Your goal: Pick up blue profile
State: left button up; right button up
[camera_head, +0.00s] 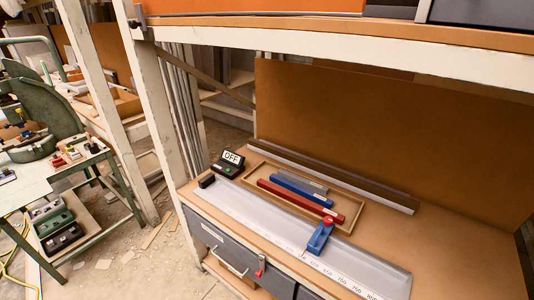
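The blue profile (300,189) is a long blue bar lying in a shallow wooden tray (247,176) on the workbench. It lies between a red profile (290,198) in front of it and a shorter grey profile (303,180) behind it. Neither of my grippers shows in the head view.
A grey measuring rail (250,216) with a scale runs along the bench front, with a blue and red stop (320,237) on it. A small display reading OFF (231,159) stands at the left end. An upper shelf (350,42) overhangs the bench. The bench's right side is clear.

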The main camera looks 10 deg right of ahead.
aim_at(313, 197)
jog(key=i+j+z, duration=0.3)
jog(key=j, duration=0.3)
jog(key=i+j+z, duration=0.1)
jog(key=i+j, duration=0.15)
jog(key=j, duration=0.1)
